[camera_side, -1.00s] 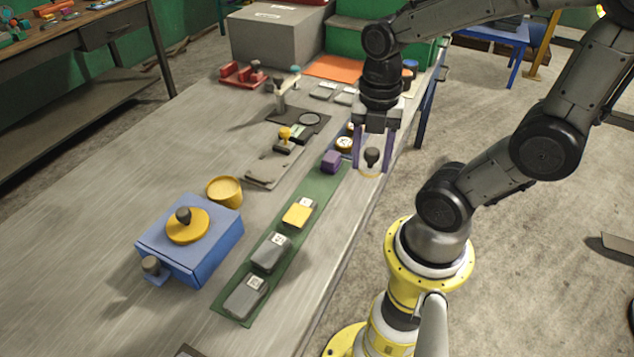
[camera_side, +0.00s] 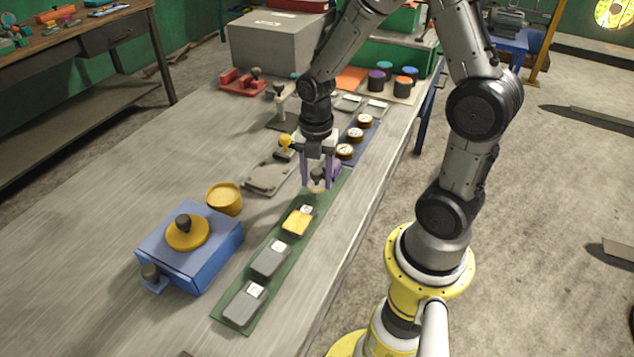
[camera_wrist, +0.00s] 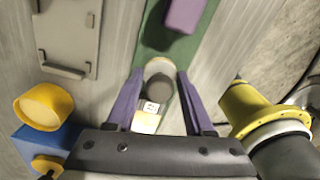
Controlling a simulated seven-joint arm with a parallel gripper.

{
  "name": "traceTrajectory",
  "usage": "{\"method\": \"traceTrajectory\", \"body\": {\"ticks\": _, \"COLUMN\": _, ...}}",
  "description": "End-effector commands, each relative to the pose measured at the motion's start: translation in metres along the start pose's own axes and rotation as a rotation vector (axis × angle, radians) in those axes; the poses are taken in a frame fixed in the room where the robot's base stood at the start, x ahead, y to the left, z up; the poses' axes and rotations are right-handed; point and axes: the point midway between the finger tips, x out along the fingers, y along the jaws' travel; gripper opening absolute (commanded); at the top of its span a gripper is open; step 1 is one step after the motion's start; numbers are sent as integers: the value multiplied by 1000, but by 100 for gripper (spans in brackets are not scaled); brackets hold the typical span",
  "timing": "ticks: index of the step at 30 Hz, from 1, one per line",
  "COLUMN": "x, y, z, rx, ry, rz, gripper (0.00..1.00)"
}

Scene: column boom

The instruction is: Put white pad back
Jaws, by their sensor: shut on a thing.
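My gripper (camera_side: 318,182) is shut on a pale round pad with a dark knob, which I take to be the white pad (camera_wrist: 158,66). In the wrist view the dark knob sits between the two purple fingers. The pad is over the green strip (camera_wrist: 163,37), close to a purple block (camera_wrist: 185,14). The block is partly hidden behind the fingers in the side view. I cannot tell whether the pad touches the strip.
A blue box (camera_side: 190,255) with a yellow knobbed disc (camera_side: 187,233) stands at the left of the strip. A yellow cup (camera_side: 224,198) and a grey plate (camera_side: 270,177) are nearby. Brown round pieces (camera_side: 355,134) sit on a blue strip behind.

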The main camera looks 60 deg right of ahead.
Motion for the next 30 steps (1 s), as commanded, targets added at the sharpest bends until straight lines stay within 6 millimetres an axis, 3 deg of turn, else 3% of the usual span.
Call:
{"method": "traceTrajectory", "body": {"ticks": 5, "x": 19, "y": -1, "z": 0, "rx": 0, "ry": 1, "rz": -2, "gripper": 1}}
{"method": "traceTrajectory", "body": {"ticks": 17, "x": 23, "y": -1, "z": 0, "rx": 0, "ry": 1, "rz": -1, "gripper": 1}}
{"method": "traceTrajectory", "body": {"ticks": 18, "x": 23, "y": -1, "z": 0, "rx": 0, "ry": 1, "rz": -1, "gripper": 58}}
{"method": "traceTrajectory", "body": {"ticks": 22, "x": 23, "y": -1, "z": 0, "rx": 0, "ry": 1, "rz": -1, "gripper": 81}}
{"method": "traceTrajectory", "body": {"ticks": 30, "x": 22, "y": -1, "z": 0, "rx": 0, "ry": 0, "rz": -1, "gripper": 83}}
